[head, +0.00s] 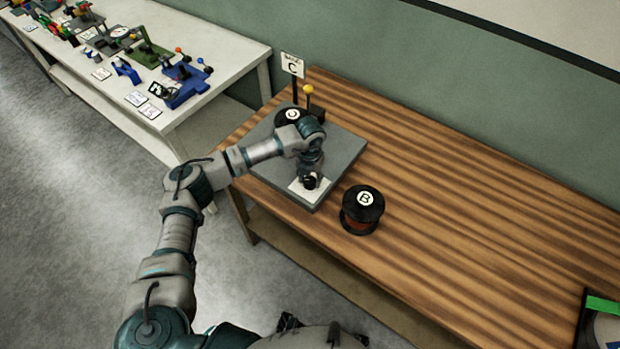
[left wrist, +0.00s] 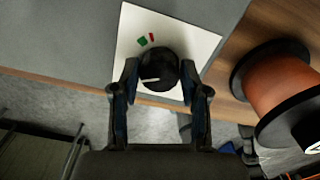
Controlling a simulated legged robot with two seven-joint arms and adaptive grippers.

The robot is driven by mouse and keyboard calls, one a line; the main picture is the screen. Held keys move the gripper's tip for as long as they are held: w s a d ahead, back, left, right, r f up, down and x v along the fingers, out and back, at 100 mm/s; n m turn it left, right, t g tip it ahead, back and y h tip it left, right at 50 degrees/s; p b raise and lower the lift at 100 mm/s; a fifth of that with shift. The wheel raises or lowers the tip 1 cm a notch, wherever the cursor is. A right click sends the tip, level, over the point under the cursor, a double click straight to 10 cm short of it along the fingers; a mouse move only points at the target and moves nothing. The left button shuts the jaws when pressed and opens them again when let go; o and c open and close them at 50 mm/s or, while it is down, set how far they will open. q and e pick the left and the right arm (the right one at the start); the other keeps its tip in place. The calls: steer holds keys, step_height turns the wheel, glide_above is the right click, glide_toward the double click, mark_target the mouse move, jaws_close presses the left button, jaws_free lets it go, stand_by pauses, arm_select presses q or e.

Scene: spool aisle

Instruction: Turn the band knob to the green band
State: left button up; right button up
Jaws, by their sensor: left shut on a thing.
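The band knob (left wrist: 158,66) is a round black knob with a white pointer line on a white card (left wrist: 185,32). A green mark (left wrist: 142,41) and a red mark (left wrist: 152,37) lie on the card just beyond the knob. The pointer line is on the knob's near left side, away from both marks. My left gripper (left wrist: 159,78) is shut on the knob, one finger on each side. In the head view the left gripper (head: 311,182) reaches down over the card (head: 300,190) on the grey base plate and hides most of the knob. My right gripper is not seen.
A black spool marked B (head: 362,208) stands right of the grey plate (head: 345,150). Behind my arm are a spool (head: 290,117), a yellow-balled lever (head: 308,90) and a sign C (head: 292,65). The wooden bench (head: 470,190) is clear in the middle.

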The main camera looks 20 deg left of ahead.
arm_select(q)
steer(key=m+b, duration=0.1)
steer(key=m, duration=0.2)
steer(key=shift+m, duration=0.4)
steer(key=m, duration=0.2)
steer(key=shift+m+b, duration=0.35)
steer(key=shift+m, duration=0.05)
steer(key=m+b, duration=0.1)
steer(key=m, duration=0.2)
steer(key=shift+r+m+b, duration=0.1)
steer(key=shift+m+b, duration=0.35)
steer(key=shift+m, duration=1.25)
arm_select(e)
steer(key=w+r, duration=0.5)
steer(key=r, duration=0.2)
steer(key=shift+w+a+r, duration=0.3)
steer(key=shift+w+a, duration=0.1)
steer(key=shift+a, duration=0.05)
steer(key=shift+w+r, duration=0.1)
arm_select(q)
steer(key=o, duration=1.1)
steer(key=shift+o, duration=0.2)
